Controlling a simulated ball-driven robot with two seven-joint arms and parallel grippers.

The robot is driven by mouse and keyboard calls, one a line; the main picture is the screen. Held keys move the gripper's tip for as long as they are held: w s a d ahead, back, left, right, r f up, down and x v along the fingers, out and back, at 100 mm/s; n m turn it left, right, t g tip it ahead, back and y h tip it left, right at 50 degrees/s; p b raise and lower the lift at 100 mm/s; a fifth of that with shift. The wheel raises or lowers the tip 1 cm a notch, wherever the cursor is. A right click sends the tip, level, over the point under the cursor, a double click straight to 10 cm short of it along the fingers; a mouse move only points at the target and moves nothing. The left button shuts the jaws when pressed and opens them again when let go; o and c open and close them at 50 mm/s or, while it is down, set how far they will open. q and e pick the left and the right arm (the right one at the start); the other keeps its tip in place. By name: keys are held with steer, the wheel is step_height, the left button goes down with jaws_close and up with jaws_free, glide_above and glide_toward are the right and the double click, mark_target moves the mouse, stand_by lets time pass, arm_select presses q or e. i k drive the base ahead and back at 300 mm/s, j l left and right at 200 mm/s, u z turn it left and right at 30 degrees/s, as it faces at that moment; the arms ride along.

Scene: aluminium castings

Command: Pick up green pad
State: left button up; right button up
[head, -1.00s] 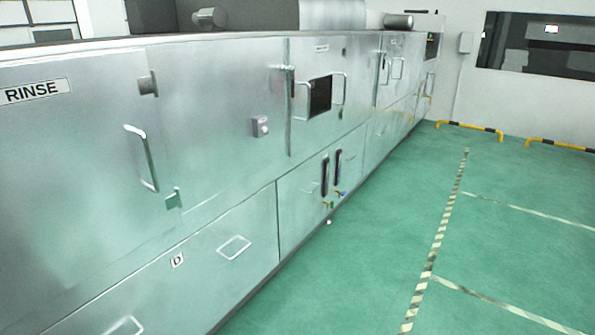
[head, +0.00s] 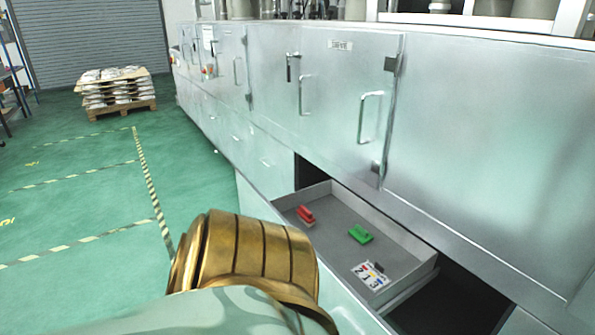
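The green pad (head: 360,234) lies in an open drawer (head: 415,262) under the metal cabinets, near the middle of the drawer floor. It looks like a small block with a raised handle. A red pad (head: 306,214) of similar shape lies to its left. A white card with numbers and coloured marks (head: 370,275) lies in front of it, with a small dark item at its edge. A gold and pale green part of my own arm fills the lower left. Neither gripper shows in the head view.
The drawer sticks out from the cabinet row (head: 460,120), with dark openings beside it. Cabinet doors with handles are above it. Green floor with striped tape (head: 150,190) is free at left. A pallet of stacked sacks (head: 115,90) stands far back by a shutter.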

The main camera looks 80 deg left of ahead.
mark_target(358, 233)
steer(key=u, duration=2.05)
